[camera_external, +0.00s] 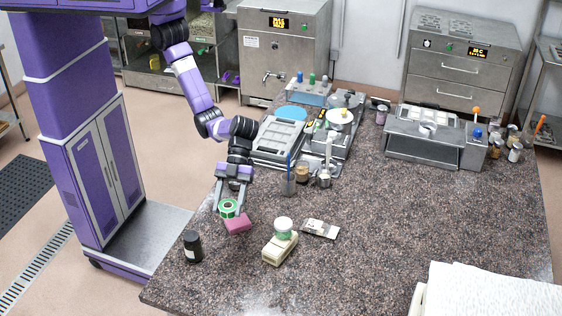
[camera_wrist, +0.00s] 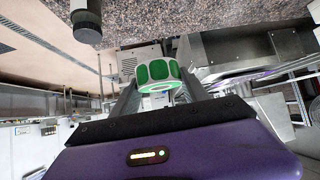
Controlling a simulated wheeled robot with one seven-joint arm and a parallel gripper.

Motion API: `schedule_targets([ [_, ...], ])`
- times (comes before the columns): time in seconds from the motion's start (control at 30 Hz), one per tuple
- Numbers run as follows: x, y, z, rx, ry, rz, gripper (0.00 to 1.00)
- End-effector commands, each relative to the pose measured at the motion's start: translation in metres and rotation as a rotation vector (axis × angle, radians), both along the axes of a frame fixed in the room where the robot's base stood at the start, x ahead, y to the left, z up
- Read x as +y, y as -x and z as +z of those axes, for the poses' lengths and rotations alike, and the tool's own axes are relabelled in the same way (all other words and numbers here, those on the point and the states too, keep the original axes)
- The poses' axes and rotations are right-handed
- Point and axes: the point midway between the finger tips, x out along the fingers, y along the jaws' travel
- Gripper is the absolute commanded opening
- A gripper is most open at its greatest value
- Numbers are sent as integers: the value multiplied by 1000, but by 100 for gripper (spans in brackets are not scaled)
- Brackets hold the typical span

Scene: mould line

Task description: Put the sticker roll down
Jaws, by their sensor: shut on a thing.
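The sticker roll (camera_external: 228,209) is a green and white ring. My gripper (camera_external: 231,202) is shut on it near the left edge of the speckled stone counter (camera_external: 345,250). In the wrist view the roll (camera_wrist: 150,74) sits between the two dark fingers, with green patches around its white side. A pink block (camera_external: 238,226) shows right by the roll in the external view, just in front and below. I cannot tell whether the roll touches the block or hangs above the counter.
A dark jar (camera_external: 192,246) stands to the left front. The front middle of the counter is clear.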

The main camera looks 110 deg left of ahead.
Motion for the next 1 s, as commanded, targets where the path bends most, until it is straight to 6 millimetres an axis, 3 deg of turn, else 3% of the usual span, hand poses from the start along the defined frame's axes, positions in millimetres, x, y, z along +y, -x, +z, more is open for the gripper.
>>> schedule_targets([
  [0.1, -20, 3, -7, 1, -2, 11, 7],
  [0.27, -25, -14, -11, -1, 1, 67, 7],
  [0.43, -26, -18, -21, 1, -1, 83, 7],
  [1.0, -26, -18, -142, 1, 0, 84, 7],
])
